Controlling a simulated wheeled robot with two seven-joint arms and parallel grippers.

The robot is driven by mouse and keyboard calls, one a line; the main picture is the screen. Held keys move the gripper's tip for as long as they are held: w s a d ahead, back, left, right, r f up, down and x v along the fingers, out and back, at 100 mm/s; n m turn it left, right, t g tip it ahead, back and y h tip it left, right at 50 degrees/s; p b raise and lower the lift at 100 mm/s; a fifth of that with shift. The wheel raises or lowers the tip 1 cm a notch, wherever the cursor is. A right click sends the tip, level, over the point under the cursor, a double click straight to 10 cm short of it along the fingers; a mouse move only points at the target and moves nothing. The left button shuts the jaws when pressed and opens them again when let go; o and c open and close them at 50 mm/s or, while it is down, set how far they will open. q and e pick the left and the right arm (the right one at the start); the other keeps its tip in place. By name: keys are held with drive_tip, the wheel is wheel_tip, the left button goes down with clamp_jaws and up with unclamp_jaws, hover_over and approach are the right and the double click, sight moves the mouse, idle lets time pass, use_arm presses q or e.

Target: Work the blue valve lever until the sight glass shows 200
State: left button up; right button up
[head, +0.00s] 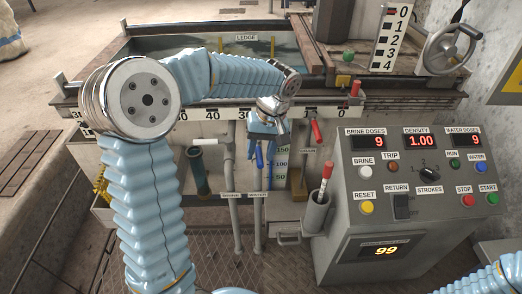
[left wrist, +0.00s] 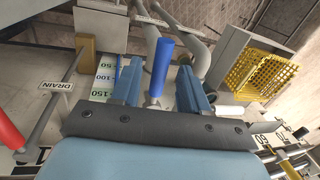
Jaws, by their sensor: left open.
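The blue valve lever (head: 259,155) hangs on the tank's front below the ruler. In the left wrist view the blue lever (left wrist: 162,65) stands between the two fingers of my left gripper (left wrist: 159,70), with gaps visible beside it. My left gripper (head: 265,132) is open in the head view, pointing down at the lever. The sight glass scale (head: 281,163) is just right of the lever, with marks 150, 100 and 50 showing. Its upper part is hidden behind the gripper, and I cannot tell the liquid level. The right gripper is not in view.
A red drain lever (head: 317,131) is right of the scale; a cup (head: 315,212) holds a red-handled tool. The control panel (head: 345,225) shows 9, 1.00, 9 and 99. Pipes (head: 257,215) run below the lever. A yellow crate (left wrist: 262,78) shows in the wrist view.

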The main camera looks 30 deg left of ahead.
use_arm(q)
clamp_jaws()
